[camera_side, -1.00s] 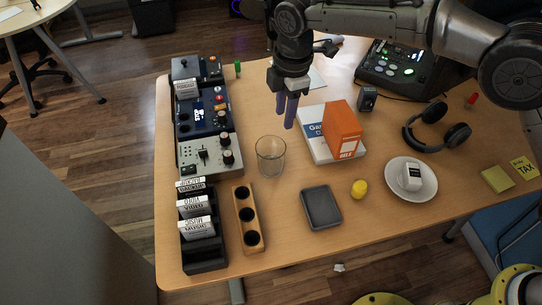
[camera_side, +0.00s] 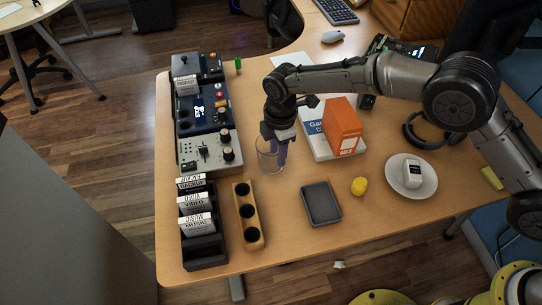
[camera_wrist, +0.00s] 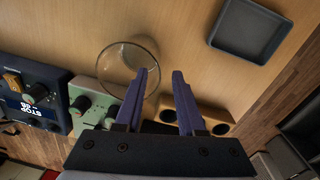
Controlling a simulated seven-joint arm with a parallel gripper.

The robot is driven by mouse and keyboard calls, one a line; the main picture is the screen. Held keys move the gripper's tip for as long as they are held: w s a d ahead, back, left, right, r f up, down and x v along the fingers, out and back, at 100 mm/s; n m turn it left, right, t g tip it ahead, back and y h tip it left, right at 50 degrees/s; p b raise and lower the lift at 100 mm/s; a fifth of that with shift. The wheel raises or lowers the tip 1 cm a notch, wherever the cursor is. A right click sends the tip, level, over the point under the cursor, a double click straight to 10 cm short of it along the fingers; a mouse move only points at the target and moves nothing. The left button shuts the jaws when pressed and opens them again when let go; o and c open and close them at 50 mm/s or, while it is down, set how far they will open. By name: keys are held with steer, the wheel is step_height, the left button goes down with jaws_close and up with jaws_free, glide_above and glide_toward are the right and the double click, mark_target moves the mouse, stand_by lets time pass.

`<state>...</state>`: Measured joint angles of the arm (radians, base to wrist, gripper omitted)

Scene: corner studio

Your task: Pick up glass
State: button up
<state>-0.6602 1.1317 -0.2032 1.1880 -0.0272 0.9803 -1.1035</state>
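The clear glass (camera_side: 262,161) stands upright on the wooden desk, between the grey mixer and the white box. In the wrist view the glass (camera_wrist: 112,62) is at upper left, its rim facing the camera. My gripper (camera_side: 278,158) points down at the glass's right side in the side view, with its purple fingers partly overlapping the glass. In the wrist view my gripper (camera_wrist: 163,72) is open, with nothing between its fingers. The left finger overlaps the glass's rim; I cannot tell whether it is inside, touching or above it.
A wooden holder with round holes (camera_side: 246,199) and a grey tray (camera_side: 321,204) are in front of the glass. The mixer (camera_side: 208,151) is at left. A white box (camera_side: 318,148) bearing an orange box (camera_side: 342,128) is at right, near a yellow object (camera_side: 359,186).

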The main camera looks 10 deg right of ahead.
steer(key=shift+w+f, duration=0.15)
steer(key=shift+f, duration=1.35)
jaws_close()
steer(key=shift+r, duration=0.1)
